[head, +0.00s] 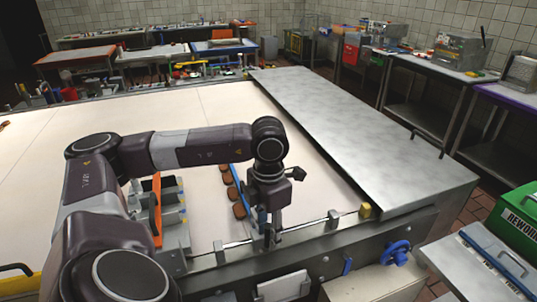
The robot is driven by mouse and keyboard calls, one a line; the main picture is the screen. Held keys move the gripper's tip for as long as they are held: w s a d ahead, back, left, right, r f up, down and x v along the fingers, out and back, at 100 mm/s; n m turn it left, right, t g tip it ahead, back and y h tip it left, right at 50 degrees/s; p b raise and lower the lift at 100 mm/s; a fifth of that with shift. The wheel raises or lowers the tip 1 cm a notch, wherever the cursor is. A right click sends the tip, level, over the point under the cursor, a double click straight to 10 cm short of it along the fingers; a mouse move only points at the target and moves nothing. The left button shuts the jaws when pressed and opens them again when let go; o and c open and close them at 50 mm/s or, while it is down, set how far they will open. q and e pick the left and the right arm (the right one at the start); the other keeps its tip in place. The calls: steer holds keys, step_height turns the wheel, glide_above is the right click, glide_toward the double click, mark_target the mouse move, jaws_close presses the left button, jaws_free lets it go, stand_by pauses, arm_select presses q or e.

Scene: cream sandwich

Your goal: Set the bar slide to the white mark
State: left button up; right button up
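A thin metal bar (318,227) runs along the near edge of the pale worktable, through small grey upright blocks, one at its left (219,253) and one farther right (333,218). My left gripper (276,232) points down at the bar between these two blocks. Its fingers are small and dark here, and they hide whatever part of the bar sits under them. I cannot tell whether they are shut on a slide. A yellow block (366,210) sits near the right end of the bar. I cannot make out a white mark. My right gripper is not in view.
A blue strip with brown round pieces (238,210) lies just behind my gripper. An orange upright panel (157,210) stands to the left. A grey metal plate (345,125) covers the table's right side. A blue handwheel (397,252) is on the front. The pale surface behind is clear.

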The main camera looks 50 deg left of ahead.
arm_select(q)
step_height(320, 180, up, 11)
steer(key=shift+f, duration=0.1)
steer(key=shift+r, duration=0.6)
stand_by(0.4)
